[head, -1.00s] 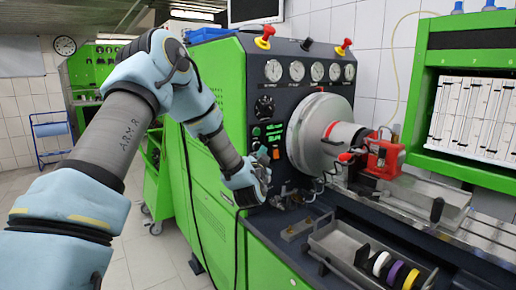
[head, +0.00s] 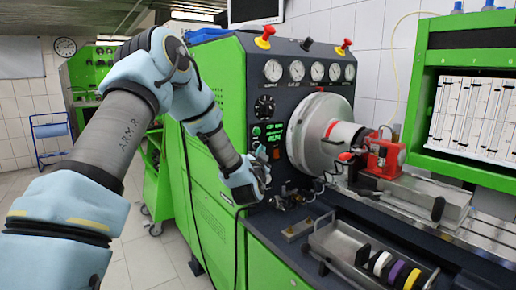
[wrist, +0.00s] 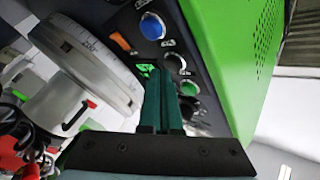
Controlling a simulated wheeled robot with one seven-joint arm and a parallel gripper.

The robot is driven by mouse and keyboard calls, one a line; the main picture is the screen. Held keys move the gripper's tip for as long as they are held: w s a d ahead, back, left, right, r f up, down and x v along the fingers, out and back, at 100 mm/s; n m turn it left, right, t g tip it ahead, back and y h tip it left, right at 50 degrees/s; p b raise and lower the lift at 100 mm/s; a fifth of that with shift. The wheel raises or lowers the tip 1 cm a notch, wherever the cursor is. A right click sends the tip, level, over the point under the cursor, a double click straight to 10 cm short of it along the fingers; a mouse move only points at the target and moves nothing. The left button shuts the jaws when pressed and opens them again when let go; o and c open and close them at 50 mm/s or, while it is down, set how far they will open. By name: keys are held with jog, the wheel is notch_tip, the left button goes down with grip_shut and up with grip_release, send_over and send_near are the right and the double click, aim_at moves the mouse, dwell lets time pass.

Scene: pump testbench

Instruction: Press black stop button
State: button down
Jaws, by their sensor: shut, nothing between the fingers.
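My gripper (head: 263,155) is in front of the dark control panel (head: 284,82), low on its left side. In the wrist view its two dark teal fingers (wrist: 160,75) are together, with nothing between them. A dark round button (wrist: 176,64) in a silver ring, which looks like the black stop button, is just right of the fingertips there. A green button (wrist: 188,89) lies close to the right of the fingers. I cannot tell whether the fingertips touch the panel. In the head view my gripper hides the lower left of the panel.
A blue button (wrist: 152,27) and an orange switch (wrist: 120,41) are also on the panel. A silver drum (head: 316,132) and a red clamp piece (head: 383,158) stand to the right. A metal tray with colored rings (head: 396,272) lies in front. Open floor is at left.

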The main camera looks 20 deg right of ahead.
jog(key=shift+w+a+b, duration=0.1)
jog(key=shift+w+b, duration=0.2)
jog(key=shift+w, duration=0.25)
dwell(0.4)
jog(key=shift+s+b, duration=0.4)
jog(key=shift+s, duration=0.55)
jog(key=shift+s+d+b, duration=0.2)
jog(key=shift+s+b, duration=0.05)
jog(key=shift+s, duration=0.55)
jog(key=shift+s+d+b, duration=0.2)
jog(key=shift+s+b, duration=0.1)
jog(key=shift+s, duration=0.55)
jog(key=shift+s+d+b, duration=0.2)
jog(key=shift+s+b, duration=0.05)
jog(key=shift+s, duration=0.55)
